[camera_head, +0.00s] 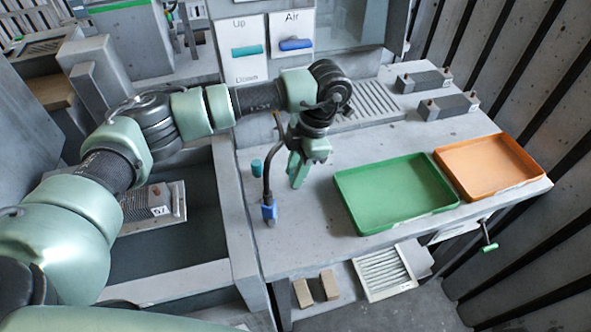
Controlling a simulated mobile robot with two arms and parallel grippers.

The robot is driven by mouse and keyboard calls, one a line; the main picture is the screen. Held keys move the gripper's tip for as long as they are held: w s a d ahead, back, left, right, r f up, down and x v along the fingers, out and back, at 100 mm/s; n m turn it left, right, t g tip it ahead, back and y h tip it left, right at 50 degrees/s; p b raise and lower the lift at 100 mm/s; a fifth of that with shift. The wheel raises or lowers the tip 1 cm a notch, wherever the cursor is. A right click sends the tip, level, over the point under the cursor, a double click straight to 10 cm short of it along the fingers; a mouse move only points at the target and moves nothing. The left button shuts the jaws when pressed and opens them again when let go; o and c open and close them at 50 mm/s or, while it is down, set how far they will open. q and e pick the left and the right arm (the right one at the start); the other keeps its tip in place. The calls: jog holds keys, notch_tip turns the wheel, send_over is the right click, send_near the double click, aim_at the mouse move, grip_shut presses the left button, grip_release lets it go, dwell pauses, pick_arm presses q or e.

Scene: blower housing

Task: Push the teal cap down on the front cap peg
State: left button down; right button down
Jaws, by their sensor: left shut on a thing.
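A small teal cap (256,167) stands upright on the grey bench, left of my left gripper. Whether a peg is under it, I cannot tell. My left gripper (297,178) points down over the bench, right of the teal cap and apart from it in the picture. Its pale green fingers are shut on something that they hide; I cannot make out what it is. A front cap peg cannot be told apart here. My right gripper is out of view.
A dark bent tube with a blue end (269,211) stands between the teal cap and my left gripper. A green tray (396,193) and an orange tray (488,166) lie to the right. Grey blocks (448,106) stand at the back right. The bench front is clear.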

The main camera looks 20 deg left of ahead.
pick_arm(q)
jog(key=shift+f, duration=0.2)
dwell(0.4)
jog(key=shift+f+b, duration=0.15)
jog(key=shift+b, duration=0.25)
jog(key=shift+f, duration=0.15)
dwell(0.6)
jog(key=c, duration=1.1)
grip_release()
jog(key=b+v, duration=0.2)
jog(key=v, duration=0.6)
jog(key=shift+a, duration=0.1)
